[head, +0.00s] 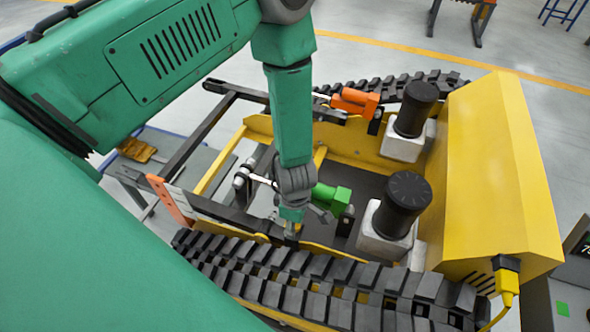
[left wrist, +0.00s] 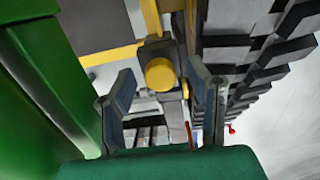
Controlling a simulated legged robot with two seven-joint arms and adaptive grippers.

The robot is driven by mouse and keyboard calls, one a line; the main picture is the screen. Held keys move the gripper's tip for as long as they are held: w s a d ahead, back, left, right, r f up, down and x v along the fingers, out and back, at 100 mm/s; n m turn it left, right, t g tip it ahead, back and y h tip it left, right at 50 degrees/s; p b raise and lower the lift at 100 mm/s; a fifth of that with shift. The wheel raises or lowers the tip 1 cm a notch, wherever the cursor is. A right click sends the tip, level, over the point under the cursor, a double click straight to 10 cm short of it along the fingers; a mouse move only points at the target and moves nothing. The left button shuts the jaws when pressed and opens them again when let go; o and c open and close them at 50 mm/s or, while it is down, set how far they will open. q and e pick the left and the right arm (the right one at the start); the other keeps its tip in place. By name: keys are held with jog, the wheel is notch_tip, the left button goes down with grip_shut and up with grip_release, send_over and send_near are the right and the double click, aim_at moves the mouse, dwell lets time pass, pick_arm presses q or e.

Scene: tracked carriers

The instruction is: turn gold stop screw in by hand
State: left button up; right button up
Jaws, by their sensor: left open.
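The gold stop screw (left wrist: 160,74) shows its round yellow head in the left wrist view, on a dark block at the end of a yellow bar. My left gripper (head: 291,232) is open. Its two grey fingers stand to the left and right of the screw head in the left wrist view, with a visible gap on each side. In the head view the gripper points down at the near side of the carrier, beside the near track (head: 320,285), and the screw is hidden there. My right gripper is not in view.
A green actuator (head: 332,197) sits close to the right of my left gripper. Two black cylinders (head: 403,195) on pale bases stand farther right, before a large yellow housing (head: 500,170). An orange actuator (head: 354,101) is at the far side. Pale open floor lies beyond.

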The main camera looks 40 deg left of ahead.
pick_arm(q)
jog(key=c, duration=0.9)
jog(key=m, duration=0.7)
jog(key=shift+m, duration=1.5)
jog(key=shift+m, duration=0.3)
jog(key=m, duration=0.4)
jog(key=shift+m, duration=0.4)
jog(key=m, duration=0.4)
